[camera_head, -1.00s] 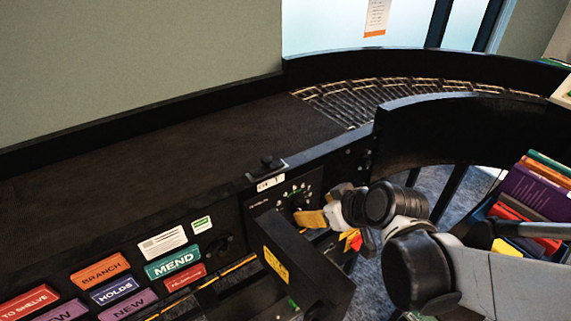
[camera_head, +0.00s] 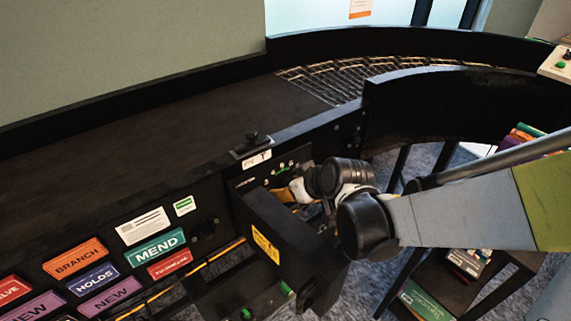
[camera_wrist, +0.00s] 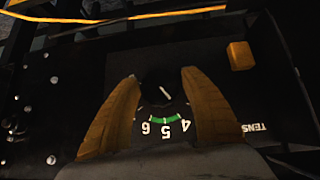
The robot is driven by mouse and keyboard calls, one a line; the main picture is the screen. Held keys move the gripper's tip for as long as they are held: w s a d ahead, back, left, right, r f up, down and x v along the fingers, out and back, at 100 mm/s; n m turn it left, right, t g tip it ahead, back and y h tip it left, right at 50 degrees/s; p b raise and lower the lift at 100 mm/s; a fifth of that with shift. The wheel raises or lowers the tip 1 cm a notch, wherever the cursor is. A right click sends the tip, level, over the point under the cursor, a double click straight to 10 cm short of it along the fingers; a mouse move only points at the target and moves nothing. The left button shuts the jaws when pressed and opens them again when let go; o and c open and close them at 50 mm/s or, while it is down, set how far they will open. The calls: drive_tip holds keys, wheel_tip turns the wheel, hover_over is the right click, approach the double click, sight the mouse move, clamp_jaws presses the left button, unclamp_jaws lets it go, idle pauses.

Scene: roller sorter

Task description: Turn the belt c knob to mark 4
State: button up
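A round dark knob (camera_wrist: 154,90) with a white pointer line sits on the black control panel in the wrist view. The numbers 4, 5 and 6 show below it, inverted, with a green arc by the 5. The pointer slants down and right, roughly towards the 4 side. My gripper (camera_wrist: 161,75) has its two yellow-brown fingers on either side of the knob, spread apart; whether they touch it is unclear. In the head view my gripper (camera_head: 284,194) is at the panel (camera_head: 251,183), and my wrist and the fingers hide most of the knob.
An open black door or cover (camera_head: 285,245) with a yellow label juts out just below the panel. A yellow block (camera_wrist: 240,55) sits on the panel beside the right finger. The dark belt (camera_head: 130,140) runs behind, and coloured label plates (camera_head: 155,248) lie to the left.

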drive_tip(key=c, duration=0.7)
drive_tip(key=o, duration=1.1)
drive_tip(key=shift+o, duration=0.2)
drive_tip(key=v, duration=1.2)
drive_tip(key=shift+d, duration=0.2)
drive_tip(key=shift+w, duration=0.1)
